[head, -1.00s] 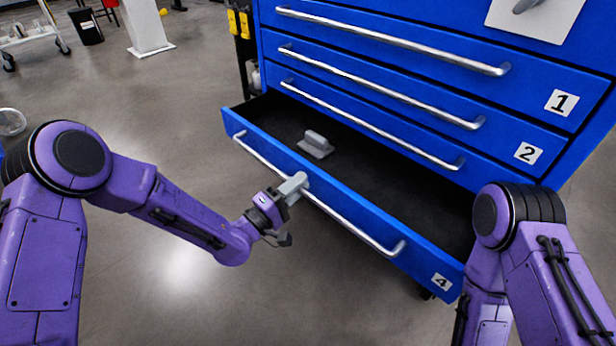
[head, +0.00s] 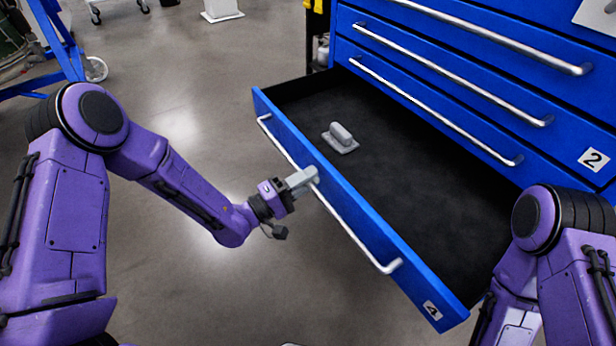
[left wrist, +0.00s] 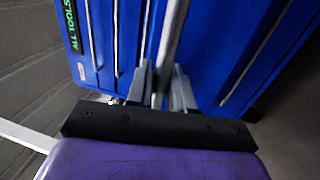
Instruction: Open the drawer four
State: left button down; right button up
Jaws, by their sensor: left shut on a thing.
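Drawer four (head: 330,205), blue with a "4" label at its right end, is pulled well out of the blue cabinet in the head view. Its long silver handle (head: 352,236) runs along the front. My left gripper (head: 312,177) is shut on this handle left of its middle; the left wrist view shows the handle bar (left wrist: 168,50) between the two grey fingers (left wrist: 162,88). A grey object with a raised grip (head: 341,138) lies inside the drawer on the dark floor. My right arm shows at the right edge, but its gripper is out of view.
The closed drawers above, one labelled "2" (head: 594,159), have silver handles (head: 440,113). A blue frame on a wheel (head: 95,69) stands at the upper left. The grey floor (head: 200,290) in front of the drawer is open.

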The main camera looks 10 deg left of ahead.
pick_arm(q)
jog(key=shift+s, duration=0.1)
jog(key=c, duration=1.1)
grip_release()
jog(key=shift+c, duration=0.2)
jog(key=p+v, duration=0.1)
jog(key=v, duration=0.9)
jog(key=shift+a+f, duration=0.1)
jog(key=shift+f, duration=0.05)
